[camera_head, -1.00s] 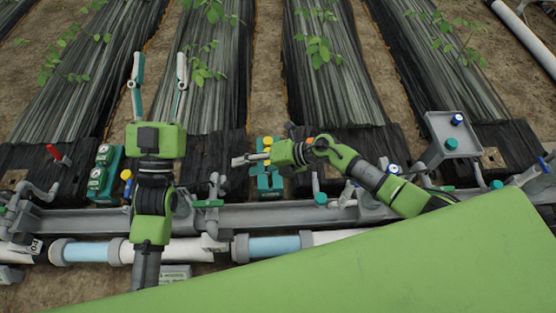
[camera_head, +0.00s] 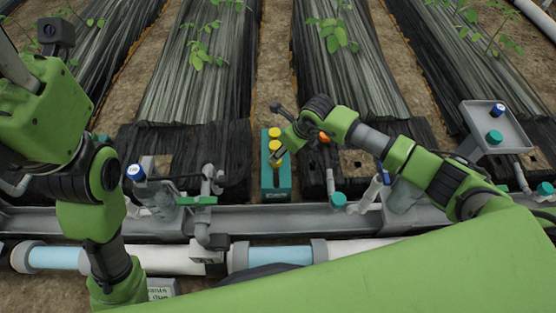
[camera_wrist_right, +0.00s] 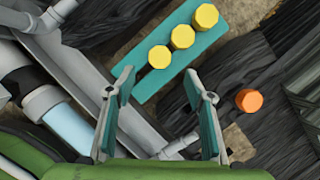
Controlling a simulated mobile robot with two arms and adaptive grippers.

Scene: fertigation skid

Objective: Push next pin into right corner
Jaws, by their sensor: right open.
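A teal holder (camera_head: 276,184) stands behind the grey rail with three yellow-capped pins (camera_head: 275,147) in a row. The right wrist view shows the holder (camera_wrist_right: 143,91) and its yellow caps (camera_wrist_right: 182,37) beyond my fingers. An orange cap (camera_head: 323,137) sits on the black sheet right of the holder, and also shows in the right wrist view (camera_wrist_right: 249,100); whatever is below it is hidden. My right gripper (camera_wrist_right: 162,92) is open and empty, above and close to the holder. My left gripper's body (camera_head: 40,110) is at the left edge; its fingertips are out of frame.
A grey rail (camera_head: 300,222) and pipes (camera_head: 165,258) run across the front. A grey tray (camera_head: 510,135) with a blue-capped and a teal-capped item stands at the right. Valves and fittings (camera_head: 205,190) rise left of the holder. Plants grow in dark sheeted rows behind.

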